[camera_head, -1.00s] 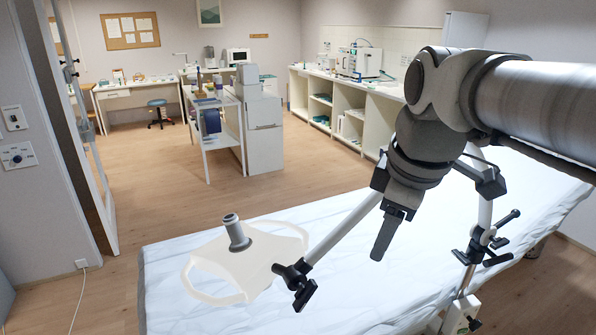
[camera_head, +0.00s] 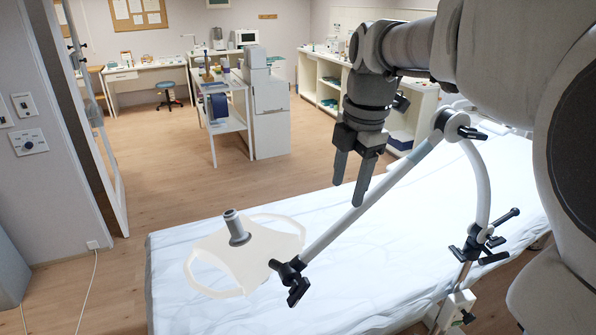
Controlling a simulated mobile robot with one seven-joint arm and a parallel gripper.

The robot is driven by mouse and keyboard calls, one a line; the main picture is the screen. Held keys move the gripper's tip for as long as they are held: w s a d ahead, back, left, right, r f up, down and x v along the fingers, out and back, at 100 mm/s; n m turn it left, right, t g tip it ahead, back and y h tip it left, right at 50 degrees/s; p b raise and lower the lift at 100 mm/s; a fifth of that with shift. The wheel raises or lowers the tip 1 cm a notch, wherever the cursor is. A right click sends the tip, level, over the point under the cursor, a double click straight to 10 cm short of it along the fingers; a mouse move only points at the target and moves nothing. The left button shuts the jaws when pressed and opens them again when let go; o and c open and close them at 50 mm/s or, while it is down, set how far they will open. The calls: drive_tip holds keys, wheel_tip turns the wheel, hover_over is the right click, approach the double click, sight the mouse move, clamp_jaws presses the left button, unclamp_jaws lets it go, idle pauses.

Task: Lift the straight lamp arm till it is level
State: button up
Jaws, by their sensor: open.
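The straight lamp arm (camera_head: 368,199) is a pale tube that slopes down to the left from a dark joint (camera_head: 455,128) at the top of a curved pole (camera_head: 482,185). At its low end is a dark clamp joint (camera_head: 288,277) beside the white lamp head (camera_head: 245,250), which has two loop handles and a grey knob and hangs low over the couch (camera_head: 400,260). My gripper (camera_head: 350,192) points down with its fingers apart and empty. In the picture its tips overlap the upper edge of the lamp arm's middle; I cannot tell whether they touch it.
The pole stands on a clamp with dark knobs (camera_head: 478,243) at the couch's right edge. A white trolley (camera_head: 222,120) and cabinet stand behind on the wooden floor. Low shelves (camera_head: 320,85) line the back right.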

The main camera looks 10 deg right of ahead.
sight(339, 223)
drive_tip(key=f, duration=0.4)
drive_tip(key=w+f, duration=0.1)
drive_tip(key=f, duration=0.7)
drive_tip(key=shift+w+a+f, duration=0.15)
drive_tip(key=shift+w+a, duration=0.2)
drive_tip(key=shift+a, duration=0.05)
clamp_jaws()
idle(0.7)
